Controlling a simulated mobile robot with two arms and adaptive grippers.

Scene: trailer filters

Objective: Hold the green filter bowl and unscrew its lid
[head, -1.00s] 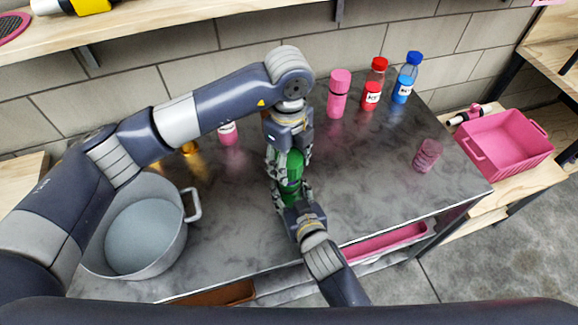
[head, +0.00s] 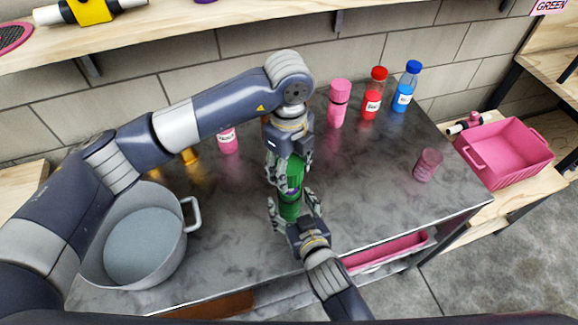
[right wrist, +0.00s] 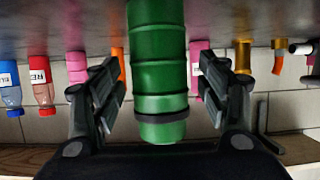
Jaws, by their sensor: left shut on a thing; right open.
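The green filter (head: 290,208) stands over the metal table between my two grippers. My left gripper (head: 288,172) reaches in from the far side and is shut on it. My right gripper (head: 292,199) comes from the near side with its fingers spread either side of the green filter. In the right wrist view, which is upside down, the green filter (right wrist: 160,70) shows between the open fingers, with a gap on each side. A dark ring (right wrist: 161,116) separates its ribbed body from a short smooth green end. Whether the lid has turned cannot be told.
A large grey pot (head: 180,250) stands on the table at left. Pink (head: 338,105), red (head: 372,95) and blue (head: 403,93) bottles stand at the back. A pink cup (head: 427,165) is at right, and a pink crate (head: 510,170) lies beyond. Bare table lies right of the grippers.

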